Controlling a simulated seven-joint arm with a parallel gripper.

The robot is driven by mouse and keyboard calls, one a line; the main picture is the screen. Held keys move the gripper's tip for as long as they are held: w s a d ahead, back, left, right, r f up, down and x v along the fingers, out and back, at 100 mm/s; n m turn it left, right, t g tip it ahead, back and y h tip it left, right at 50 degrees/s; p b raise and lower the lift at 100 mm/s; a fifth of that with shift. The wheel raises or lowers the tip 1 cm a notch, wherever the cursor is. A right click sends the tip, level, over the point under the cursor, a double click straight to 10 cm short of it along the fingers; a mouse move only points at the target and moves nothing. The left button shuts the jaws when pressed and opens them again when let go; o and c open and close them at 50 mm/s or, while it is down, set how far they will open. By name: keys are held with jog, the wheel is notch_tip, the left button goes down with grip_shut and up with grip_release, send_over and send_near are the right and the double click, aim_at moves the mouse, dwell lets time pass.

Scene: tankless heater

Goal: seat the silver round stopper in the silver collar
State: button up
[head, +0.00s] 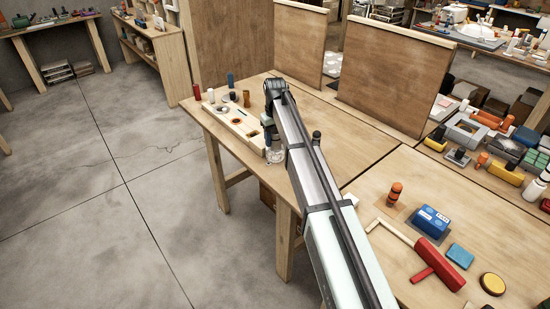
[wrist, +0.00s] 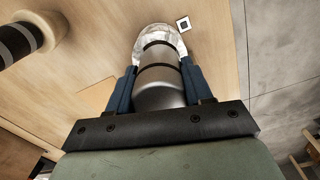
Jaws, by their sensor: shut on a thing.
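The silver round stopper (wrist: 158,88), a metallic cylinder with dark rings, is between the blue fingers of my gripper (wrist: 159,72) in the wrist view. My gripper is shut on it. A pale, shiny round piece, apparently the silver collar (wrist: 152,34), surrounds or lies just behind the stopper's far end. I cannot tell whether that end is inside it or only in front of it. In the head view my gripper (head: 274,135) is low over the table's left edge, with the shiny collar (head: 276,156) just below. The stopper is hidden there.
A pale wooden tray (head: 228,114) with round holes and several small cylinders lies left of my gripper. In the wrist view a dark-banded cylinder (wrist: 22,42) stands at upper left, and a small black-and-white marker (wrist: 183,24) lies near the collar. Wooden panels (head: 395,75) stand behind.

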jog(key=shift+f, duration=0.95)
dwell(1.0)
jog(key=shift+r, duration=0.2)
jog(key=shift+r, duration=0.8)
jog(key=shift+w, duration=0.1)
jog(key=shift+f, duration=1.05)
dwell(1.9)
jog(key=shift+r, duration=0.2)
jog(key=shift+r, duration=0.8)
dwell(1.0)
